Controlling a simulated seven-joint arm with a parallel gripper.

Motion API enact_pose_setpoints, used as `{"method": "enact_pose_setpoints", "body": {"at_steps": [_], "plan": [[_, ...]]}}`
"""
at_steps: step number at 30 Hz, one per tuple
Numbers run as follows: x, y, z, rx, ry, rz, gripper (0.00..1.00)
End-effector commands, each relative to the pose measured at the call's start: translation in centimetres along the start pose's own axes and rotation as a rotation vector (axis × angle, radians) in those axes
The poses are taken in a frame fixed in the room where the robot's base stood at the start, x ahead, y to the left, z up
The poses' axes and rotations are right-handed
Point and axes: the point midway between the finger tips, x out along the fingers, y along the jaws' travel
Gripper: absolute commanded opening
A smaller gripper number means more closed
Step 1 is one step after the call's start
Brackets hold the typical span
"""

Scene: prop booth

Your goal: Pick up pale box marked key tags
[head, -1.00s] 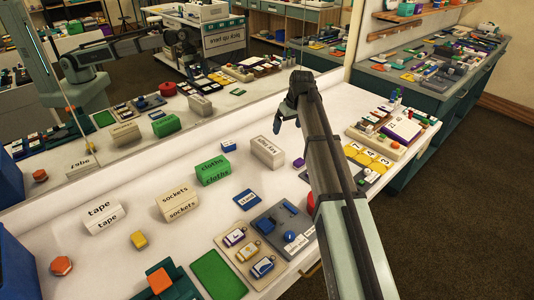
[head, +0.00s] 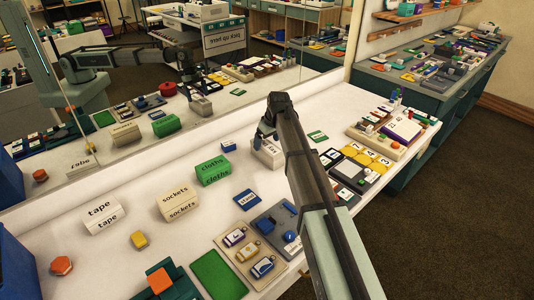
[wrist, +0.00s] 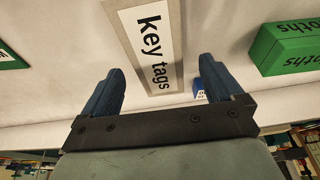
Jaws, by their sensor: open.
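The pale box marked key tags (head: 267,157) stands on the white tabletop, to the right of the green cloths box. In the head view my gripper hides its upper part. In the wrist view the key tags box (wrist: 148,40) shows its label between my two fingers and runs past the top edge. My gripper (head: 266,138) is open and over the box, with its blue fingers apart (wrist: 158,88) and one on each side of the box. Nothing is held. I cannot tell how much height is left between the fingertips and the box.
A green cloths box (head: 212,168), a pale sockets box (head: 177,201) and a pale tape box (head: 103,213) stand to the left. Trays of small items lie in front and at right. A mirror (head: 130,105) runs along the back edge.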

Motion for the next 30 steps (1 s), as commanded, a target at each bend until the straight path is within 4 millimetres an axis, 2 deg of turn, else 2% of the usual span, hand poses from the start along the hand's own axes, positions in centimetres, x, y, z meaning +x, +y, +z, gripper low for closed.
{"method": "enact_pose_setpoints", "body": {"at_steps": [5, 15, 24, 30], "plan": [[0.7, 0.0, 0.2, 0.001, -0.001, -0.001, 0.94], [4.7, 0.2, 0.6, 0.001, -0.001, -0.001, 0.94], [5.3, 0.2, 0.6, 0.001, 0.0, 0.0, 0.94], [5.3, 0.2, 0.6, 0.001, 0.0, 0.0, 0.74]]}}
